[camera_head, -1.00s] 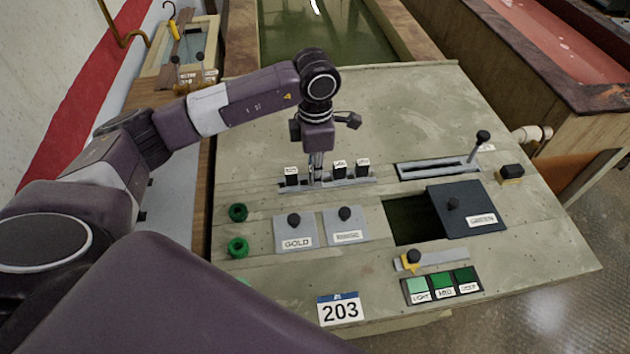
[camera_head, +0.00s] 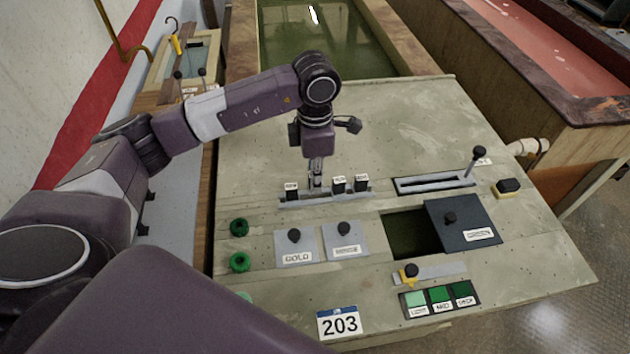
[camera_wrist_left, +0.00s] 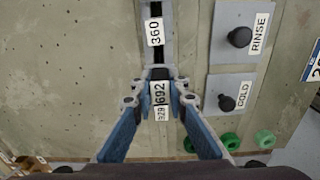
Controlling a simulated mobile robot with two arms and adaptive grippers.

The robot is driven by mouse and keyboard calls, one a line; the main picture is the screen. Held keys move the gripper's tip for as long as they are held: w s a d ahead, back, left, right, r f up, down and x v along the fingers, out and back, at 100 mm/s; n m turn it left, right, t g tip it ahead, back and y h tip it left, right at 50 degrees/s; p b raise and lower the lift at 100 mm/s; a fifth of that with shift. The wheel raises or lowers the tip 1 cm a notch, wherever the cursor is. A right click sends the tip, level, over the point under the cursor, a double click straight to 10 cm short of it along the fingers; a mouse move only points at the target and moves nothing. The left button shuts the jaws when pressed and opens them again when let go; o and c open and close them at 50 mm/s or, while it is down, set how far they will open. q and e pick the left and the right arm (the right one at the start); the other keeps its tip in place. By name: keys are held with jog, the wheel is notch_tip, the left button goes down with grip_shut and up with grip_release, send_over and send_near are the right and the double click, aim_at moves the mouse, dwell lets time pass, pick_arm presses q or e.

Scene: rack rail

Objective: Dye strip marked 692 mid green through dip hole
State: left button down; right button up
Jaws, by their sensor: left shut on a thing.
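My left gripper (camera_head: 316,184) points down at the rack rail (camera_head: 325,195) and is shut on the strip marked 692 (camera_wrist_left: 159,93), whose label shows between the fingers in the left wrist view. A strip marked 360 (camera_wrist_left: 155,32) stands to one side of it, and a label that seems to read 529 (camera_wrist_left: 161,114) to the other. The yellow-tipped slider (camera_head: 409,273) sits above the light swatch (camera_head: 417,304), left of the mid swatch (camera_head: 441,299). My right gripper is out of view.
Green knobs (camera_head: 239,262) line the left edge. The panel behind the rail is clear.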

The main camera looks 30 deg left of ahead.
pick_arm(q)
jog(key=shift+r+p, duration=1.8)
jog(key=shift+r, duration=2.05)
